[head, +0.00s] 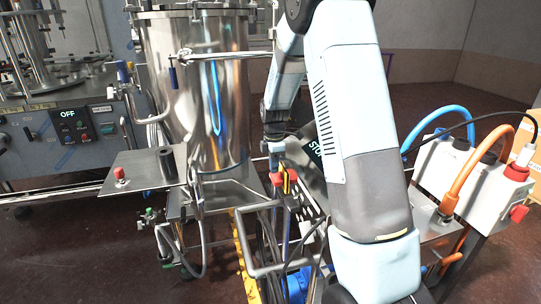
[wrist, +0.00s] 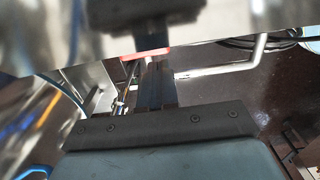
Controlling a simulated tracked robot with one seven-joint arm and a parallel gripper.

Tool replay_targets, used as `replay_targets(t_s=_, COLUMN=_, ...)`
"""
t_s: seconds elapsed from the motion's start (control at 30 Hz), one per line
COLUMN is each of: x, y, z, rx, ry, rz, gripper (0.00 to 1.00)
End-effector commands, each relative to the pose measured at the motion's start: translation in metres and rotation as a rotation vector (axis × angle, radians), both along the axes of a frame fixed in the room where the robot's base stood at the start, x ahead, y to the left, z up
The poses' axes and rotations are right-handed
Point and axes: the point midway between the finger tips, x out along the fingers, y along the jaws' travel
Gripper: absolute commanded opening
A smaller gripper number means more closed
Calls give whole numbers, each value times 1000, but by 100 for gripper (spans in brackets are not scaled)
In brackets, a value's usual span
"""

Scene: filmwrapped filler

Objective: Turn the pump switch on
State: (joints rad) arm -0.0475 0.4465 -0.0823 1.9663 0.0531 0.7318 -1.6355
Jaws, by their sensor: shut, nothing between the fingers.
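A red and yellow switch (head: 284,181) sits by a steel panel whose lit display (head: 315,149) reads "STO", with the rest hidden behind my arm. I take this for the pump switch. My gripper (head: 276,166) points down at its upper left, shut and empty; touching or apart cannot be told. In the wrist view my shut fingers (wrist: 156,85) are in the middle, with a red strip (wrist: 145,54) right at their tips. The switch's handle position is not clear. A blue pump (head: 299,284) is low down, partly hidden.
A steel hopper (head: 209,95) stands left of my gripper, with a side plate bearing a red button (head: 120,174). A machine panel (head: 75,125) at far left reads "OFF". A white box (head: 470,175) with blue and orange cables stands at right. Steel tube rails (head: 262,270) run below.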

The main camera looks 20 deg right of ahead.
Motion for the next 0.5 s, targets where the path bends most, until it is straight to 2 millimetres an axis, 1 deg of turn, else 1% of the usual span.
replay_targets(t_s=0.03, x=0, y=0, z=-8, rx=-1, ry=2, rz=1, gripper=0)
replay_targets(t_s=0.1, x=0, y=0, z=-17, rx=-1, ry=2, rz=1, gripper=0)
replay_targets(t_s=0.2, x=0, y=0, z=-27, rx=0, ry=-1, rz=-1, gripper=0)
replay_targets(t_s=0.33, x=0, y=0, z=-34, rx=0, ry=-1, rz=-1, gripper=0)
replay_targets(t_s=0.5, x=0, y=0, z=-37, rx=0, ry=-2, rz=0, gripper=0)
